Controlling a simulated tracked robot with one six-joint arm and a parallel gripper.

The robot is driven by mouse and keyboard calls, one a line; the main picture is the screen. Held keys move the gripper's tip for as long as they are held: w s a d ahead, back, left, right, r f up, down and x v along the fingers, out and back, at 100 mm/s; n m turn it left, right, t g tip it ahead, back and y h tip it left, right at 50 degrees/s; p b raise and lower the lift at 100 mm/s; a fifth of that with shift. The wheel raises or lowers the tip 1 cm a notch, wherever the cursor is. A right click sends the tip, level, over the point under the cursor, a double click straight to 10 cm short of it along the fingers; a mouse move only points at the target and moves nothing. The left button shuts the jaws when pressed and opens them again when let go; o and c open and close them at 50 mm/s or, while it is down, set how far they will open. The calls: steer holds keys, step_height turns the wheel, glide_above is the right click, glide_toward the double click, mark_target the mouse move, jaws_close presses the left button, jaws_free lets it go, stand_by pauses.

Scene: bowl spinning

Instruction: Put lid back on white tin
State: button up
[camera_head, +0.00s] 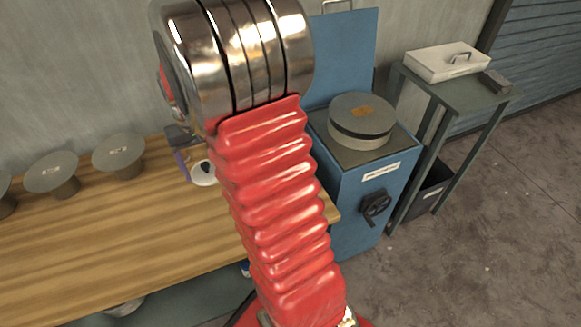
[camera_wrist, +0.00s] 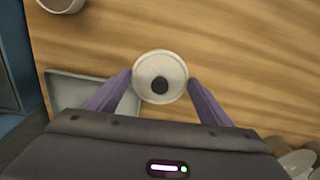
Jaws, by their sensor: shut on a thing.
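My gripper (camera_wrist: 160,80) is shut on a round white piece (camera_wrist: 148,62) with a pale rim and a dark round spot in its middle. It looks like the white lid seen from above, the spot being its knob. One purple fingertip touches each side of it. In the head view the white piece (camera_head: 203,180) shows just left of my red arm, over the wooden bench. I cannot make out the tin's body apart from it, nor tell whether the piece sits on the tin or is held above the bench.
The wooden bench (camera_head: 110,230) holds several grey discs on stems (camera_head: 52,174) at the left. A pale square plate (camera_wrist: 72,87) lies left of my gripper. A blue cabinet (camera_head: 360,190) with a round wheel (camera_head: 362,118) stands right, beside a side table (camera_head: 470,92) bearing a white box (camera_head: 440,64).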

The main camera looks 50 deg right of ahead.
steer(key=s+d+m, duration=0.3)
steer(key=s+d, duration=0.3)
steer(key=s, duration=0.4)
steer(key=s+d+m, duration=0.4)
steer(key=s+d, duration=0.3)
steer(key=s, duration=0.3)
steer(key=shift+r, duration=0.45)
steer(key=shift+a+f, duration=0.1)
steer(key=shift+f, duration=0.05)
steer(key=shift+f, duration=3.05)
steer(key=shift+s, duration=0.2)
steer(key=shift+f, duration=0.15)
